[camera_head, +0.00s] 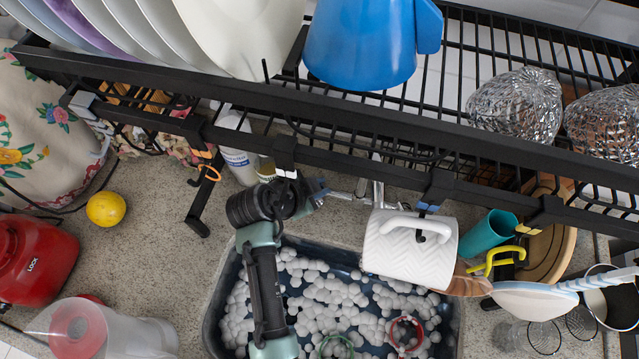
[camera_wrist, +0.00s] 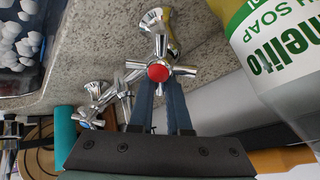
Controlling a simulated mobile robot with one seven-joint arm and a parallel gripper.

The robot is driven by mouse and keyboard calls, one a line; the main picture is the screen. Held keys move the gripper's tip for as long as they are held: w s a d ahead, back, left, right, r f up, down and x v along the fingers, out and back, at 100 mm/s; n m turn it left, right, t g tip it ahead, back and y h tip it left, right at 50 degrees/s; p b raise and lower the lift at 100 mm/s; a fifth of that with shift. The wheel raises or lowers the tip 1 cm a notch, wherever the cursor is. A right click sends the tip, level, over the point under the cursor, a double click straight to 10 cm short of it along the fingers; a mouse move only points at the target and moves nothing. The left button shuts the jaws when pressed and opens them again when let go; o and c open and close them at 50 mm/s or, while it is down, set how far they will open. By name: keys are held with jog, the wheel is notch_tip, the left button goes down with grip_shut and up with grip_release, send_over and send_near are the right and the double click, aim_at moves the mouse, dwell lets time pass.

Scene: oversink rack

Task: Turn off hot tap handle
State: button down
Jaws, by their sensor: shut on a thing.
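The hot tap handle (camera_wrist: 158,72) is a chrome cross with a red centre, in the middle of the wrist view. My gripper (camera_wrist: 162,92) is shut on it, with one blue finger on each side of the lower arm of the cross. In the head view my gripper (camera_head: 320,192) is at the back edge of the sink, below the rack, and the red-centred handle cannot be made out there. A second chrome handle (camera_wrist: 82,117) stands to the left in the wrist view. The chrome tap (camera_head: 376,192) is partly hidden by a white mug.
The black rack (camera_head: 400,118) runs just above my gripper. The white mug (camera_head: 408,246) hangs over the sink (camera_head: 214,310), right of my arm. A white soap bottle (camera_wrist: 275,50) stands close on the right in the wrist view. Open counter (camera_head: 150,235) lies left.

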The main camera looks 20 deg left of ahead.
jog(key=shift+s+f, duration=0.25)
jog(key=shift+f, duration=0.1)
jog(key=c, duration=1)
grip_release()
jog(key=shift+c, duration=0.2)
jog(key=shift+o, duration=0.7)
jog(key=shift+w+r, duration=0.1)
jog(key=shift+r, duration=0.05)
jog(key=b+v, duration=0.1)
jog(key=v, duration=1.2)
jog(key=shift+b, duration=0.35)
